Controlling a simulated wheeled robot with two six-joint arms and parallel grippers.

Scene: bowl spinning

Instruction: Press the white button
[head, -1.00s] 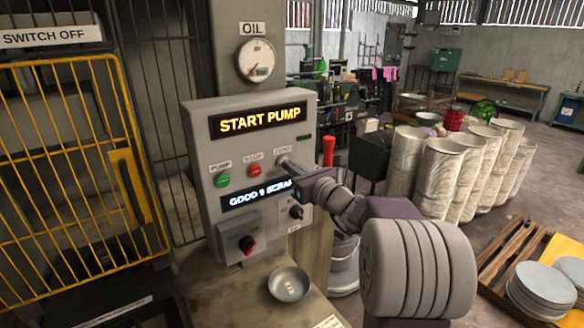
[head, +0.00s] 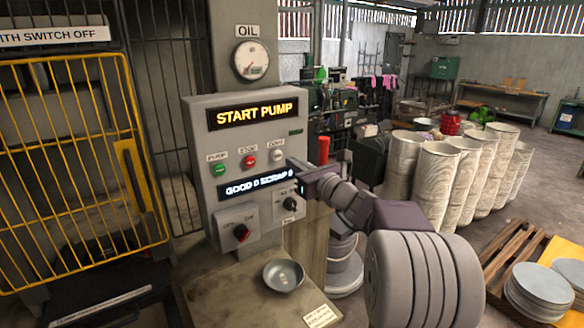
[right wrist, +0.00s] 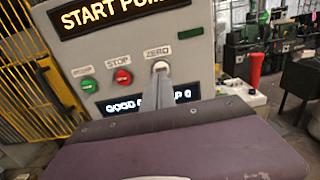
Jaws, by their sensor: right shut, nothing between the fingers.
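The white button (head: 277,156), labelled ZERO, is on the grey control panel (head: 204,125), at the right end of a row with a green button (head: 220,169) and a red button (head: 249,162). My right gripper (head: 292,164) is shut and empty, just right of and below the white button in the head view. In the right wrist view the white button (right wrist: 160,66) shows directly beyond the tips of the shut fingers (right wrist: 161,82). Its face is visible in the head view, and the fingertips look apart from it. My left gripper is not in view.
The panel display (head: 253,114) reads START PUMP. A lower display (head: 252,187) is partly covered by my right gripper. A dark knob (head: 290,204) and a red-black switch (head: 241,232) sit below. A metal bowl (head: 284,275) rests on the bench.

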